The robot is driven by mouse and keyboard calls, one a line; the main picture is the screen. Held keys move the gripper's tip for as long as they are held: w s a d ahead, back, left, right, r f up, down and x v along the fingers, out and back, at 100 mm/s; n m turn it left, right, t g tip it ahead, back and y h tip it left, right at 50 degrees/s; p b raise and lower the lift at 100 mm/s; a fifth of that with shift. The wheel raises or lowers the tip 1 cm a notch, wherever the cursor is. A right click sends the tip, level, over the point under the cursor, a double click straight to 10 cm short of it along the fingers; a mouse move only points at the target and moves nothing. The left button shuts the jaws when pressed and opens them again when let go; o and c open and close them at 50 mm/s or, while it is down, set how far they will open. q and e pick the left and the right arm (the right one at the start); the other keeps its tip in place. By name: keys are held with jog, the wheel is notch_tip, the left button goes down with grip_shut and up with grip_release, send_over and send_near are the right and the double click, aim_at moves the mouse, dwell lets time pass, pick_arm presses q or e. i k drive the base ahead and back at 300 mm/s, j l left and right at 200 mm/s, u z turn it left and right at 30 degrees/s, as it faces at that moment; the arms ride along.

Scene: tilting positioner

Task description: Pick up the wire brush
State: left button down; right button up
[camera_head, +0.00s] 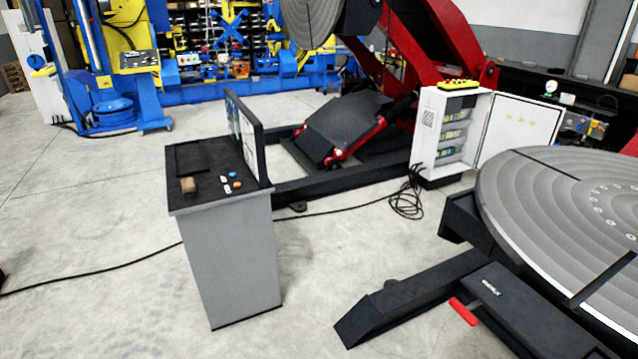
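A small brown block (188,186) lies on the dark top of the grey pedestal (232,262), near its left front edge. It looks like the wire brush, but it is too small to make out bristles. Several small blue, orange and white pieces (231,182) are to its right on the same top. Neither of my grippers is in view.
An upright panel (247,138) stands along the pedestal's right edge. A large round turntable (570,205) and its dark base with a red bar (463,312) fill the right. An open white cabinet (451,132) stands behind. Cables (405,200) cross the floor. Floor left of the pedestal is mostly clear.

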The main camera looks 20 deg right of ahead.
aim_at(189, 186)
jog(key=z, duration=2.75)
jog(key=j+u, duration=0.1)
jog(key=u, duration=2.6)
jog(key=i+j+z, duration=0.4)
jog(key=i+j, duration=0.2)
jog(key=i, duration=0.5)
jog(key=i+j+z, duration=0.45)
jog(key=i+j, duration=0.45)
jog(key=i, duration=0.15)
